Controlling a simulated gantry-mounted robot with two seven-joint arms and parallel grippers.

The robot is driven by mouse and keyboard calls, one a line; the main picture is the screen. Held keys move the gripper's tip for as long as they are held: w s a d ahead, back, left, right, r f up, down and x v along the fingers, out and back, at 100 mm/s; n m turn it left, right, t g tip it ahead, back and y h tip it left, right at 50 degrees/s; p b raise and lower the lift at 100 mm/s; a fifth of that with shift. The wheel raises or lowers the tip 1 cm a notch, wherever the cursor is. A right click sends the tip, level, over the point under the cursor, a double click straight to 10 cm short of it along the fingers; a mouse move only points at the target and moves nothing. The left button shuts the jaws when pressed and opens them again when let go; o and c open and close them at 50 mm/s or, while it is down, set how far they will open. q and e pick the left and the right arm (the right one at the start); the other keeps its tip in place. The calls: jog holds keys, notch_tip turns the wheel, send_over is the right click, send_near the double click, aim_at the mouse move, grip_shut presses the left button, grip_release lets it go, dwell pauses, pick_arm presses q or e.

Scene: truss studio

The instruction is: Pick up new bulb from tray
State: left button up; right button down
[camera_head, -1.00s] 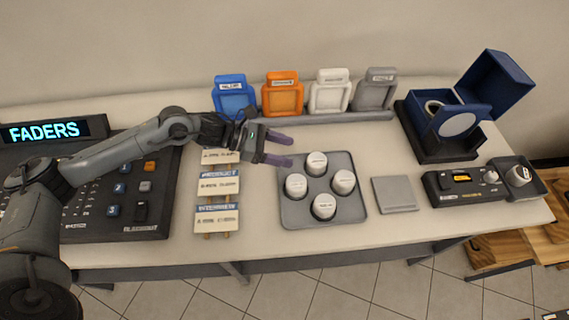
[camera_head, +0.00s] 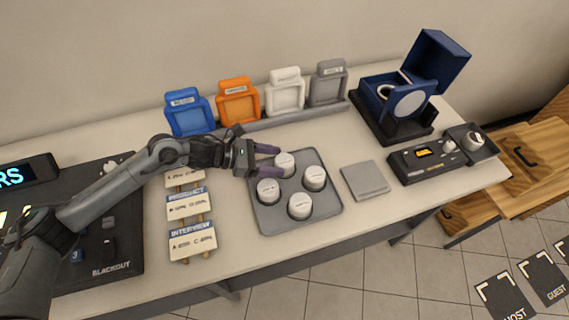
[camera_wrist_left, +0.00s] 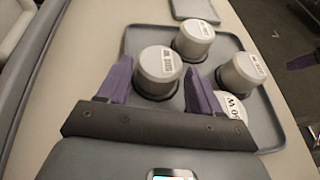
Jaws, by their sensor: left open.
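A grey tray (camera_head: 267,222) holds several upright white-grey capped bulbs. They are the back-left bulb (camera_head: 285,165), the right bulb (camera_head: 314,178), the left bulb (camera_head: 268,191) and the front bulb (camera_head: 300,206). My left gripper (camera_head: 277,161) is open at the tray's back-left side, its purple fingers pointing at the back-left bulb. In the left wrist view the fingers (camera_wrist_left: 160,75) stand apart with one bulb (camera_wrist_left: 158,64) between and just beyond them; contact cannot be told. The lower-right bulb there is partly hidden by a finger.
A grey square pad (camera_head: 366,180) lies right of the tray. Beyond it are a black device (camera_head: 415,167), a small dish with a bulb-like piece (camera_head: 474,139) and an open blue box (camera_head: 438,62). Coloured frames (camera_head: 239,105) stand behind; label cards (camera_head: 190,205) lie left.

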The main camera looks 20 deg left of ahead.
pick_arm(q)
jog(key=shift+x, duration=0.95)
jog(key=c, duration=0.7)
jog(key=shift+r, duration=0.1)
jog(key=shift+c, duration=0.2)
